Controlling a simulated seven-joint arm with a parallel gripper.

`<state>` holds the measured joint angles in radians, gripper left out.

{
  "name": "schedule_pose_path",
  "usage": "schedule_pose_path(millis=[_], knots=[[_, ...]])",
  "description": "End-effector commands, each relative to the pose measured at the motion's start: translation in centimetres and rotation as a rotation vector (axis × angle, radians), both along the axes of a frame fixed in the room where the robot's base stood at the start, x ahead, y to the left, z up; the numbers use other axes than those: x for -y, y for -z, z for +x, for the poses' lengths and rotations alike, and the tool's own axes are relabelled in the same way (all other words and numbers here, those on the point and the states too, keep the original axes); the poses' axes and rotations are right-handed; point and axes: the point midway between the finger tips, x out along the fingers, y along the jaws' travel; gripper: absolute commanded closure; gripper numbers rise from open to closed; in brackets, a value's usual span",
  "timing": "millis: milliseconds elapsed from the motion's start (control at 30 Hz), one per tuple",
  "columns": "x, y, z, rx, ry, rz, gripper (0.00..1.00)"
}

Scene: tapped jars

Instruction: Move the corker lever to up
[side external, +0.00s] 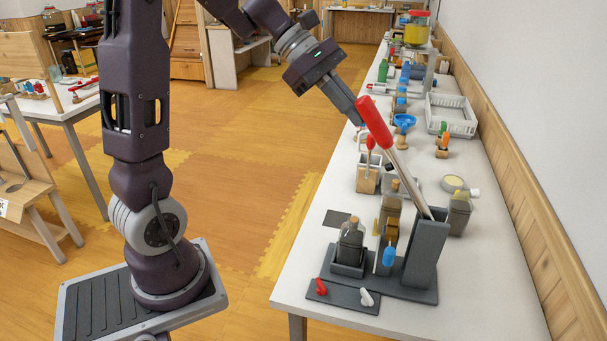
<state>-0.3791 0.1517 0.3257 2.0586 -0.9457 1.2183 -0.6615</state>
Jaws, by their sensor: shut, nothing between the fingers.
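The corker lever (375,122) has a thick red handle on a metal rod. The rod rises from the grey corker body (426,256) and leans up and to the left. My gripper (356,120) is shut and empty. Its fingertips are just left of the red handle in the side view; I cannot tell whether they touch it. A dark bottle (350,246) stands in a grey holder to the left of the corker body.
A grey pad (340,295) with a red and a white small piece lies at the table's near end. Brown bottles, a blue-tipped item (389,257) and a wooden tool holder (368,180) crowd around the corker. A white basket (451,115) stands farther back.

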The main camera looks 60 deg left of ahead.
Motion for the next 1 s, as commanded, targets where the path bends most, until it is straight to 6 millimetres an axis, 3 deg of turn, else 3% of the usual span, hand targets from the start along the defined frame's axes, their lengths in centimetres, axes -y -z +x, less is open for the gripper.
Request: schedule_pose_path(millis=[200,433,700,1000], knots=[[3.5,-3.3,3.4,-0.134,0.010,0.144,1.00],[6.8,-5.2,6.7,-0.175,0.004,0.171,1.00],[9.7,-6.2,9.6,-0.176,0.001,0.167,1.00],[11.4,-6.6,11.1,-0.175,0.001,0.162,1.00]])
